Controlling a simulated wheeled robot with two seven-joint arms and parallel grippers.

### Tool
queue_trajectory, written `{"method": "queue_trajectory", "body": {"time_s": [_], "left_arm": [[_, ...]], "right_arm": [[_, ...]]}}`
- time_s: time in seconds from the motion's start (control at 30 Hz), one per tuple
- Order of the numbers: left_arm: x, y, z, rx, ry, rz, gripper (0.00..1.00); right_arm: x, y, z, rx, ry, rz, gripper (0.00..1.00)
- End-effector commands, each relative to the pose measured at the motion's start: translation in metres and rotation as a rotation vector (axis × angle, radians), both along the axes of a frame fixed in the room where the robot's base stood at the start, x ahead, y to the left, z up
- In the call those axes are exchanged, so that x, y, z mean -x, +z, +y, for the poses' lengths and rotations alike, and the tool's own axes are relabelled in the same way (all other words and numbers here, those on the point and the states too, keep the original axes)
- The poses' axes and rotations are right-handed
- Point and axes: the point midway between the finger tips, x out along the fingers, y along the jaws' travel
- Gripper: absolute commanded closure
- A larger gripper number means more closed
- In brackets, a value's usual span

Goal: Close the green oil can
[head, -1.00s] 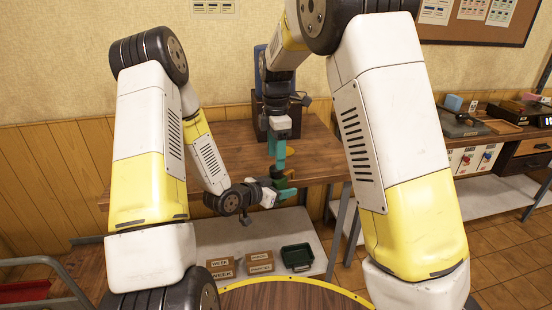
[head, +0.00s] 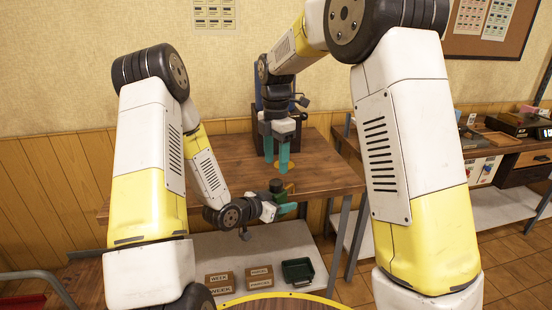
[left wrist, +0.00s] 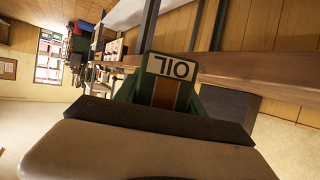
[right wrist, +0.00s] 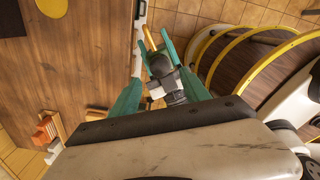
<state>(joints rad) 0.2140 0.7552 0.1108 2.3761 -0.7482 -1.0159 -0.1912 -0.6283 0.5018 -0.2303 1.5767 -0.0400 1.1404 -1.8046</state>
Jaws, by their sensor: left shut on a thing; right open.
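The green oil can (head: 277,187) is held in front of the table edge, above the lower shelf. Its upside-down OIL label (left wrist: 170,68) fills the middle of the left wrist view. My left gripper (head: 279,209) is shut on the can, with a finger on either side of it. My right gripper (head: 277,157) is open and empty, fingers downward, above and behind the can in the picture. Its spread teal fingers also show in the right wrist view (right wrist: 158,85). I cannot tell the state of the can's opening.
The wooden table (head: 325,172) lies behind the can, its front edge close by. A yellow disc (right wrist: 52,8) shows on it in the right wrist view. The lower shelf holds cardboard boxes (head: 219,279) and a green tray (head: 298,271). A side workbench (head: 500,152) stands at right.

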Motion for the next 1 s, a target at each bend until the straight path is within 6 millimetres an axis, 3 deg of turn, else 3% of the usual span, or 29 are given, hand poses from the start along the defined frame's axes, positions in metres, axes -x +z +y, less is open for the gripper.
{"method": "queue_trajectory", "body": {"time_s": [0.5, 0.9, 1.0], "left_arm": [[0.0, 0.001, 0.0, 0.001, 0.0, -0.002, 1.0], [0.0, 0.001, 0.0, 0.001, 0.0, -0.002, 1.0], [0.0, 0.001, 0.0, 0.001, 0.0, -0.002, 1.0]], "right_arm": [[0.0, -0.069, 0.0, 0.001, -0.001, 0.001, 0.45], [0.0, -0.076, 0.0, 0.0, -0.001, 0.0, 0.45], [0.0, -0.076, 0.0, 0.0, -0.001, 0.0, 0.65]]}}
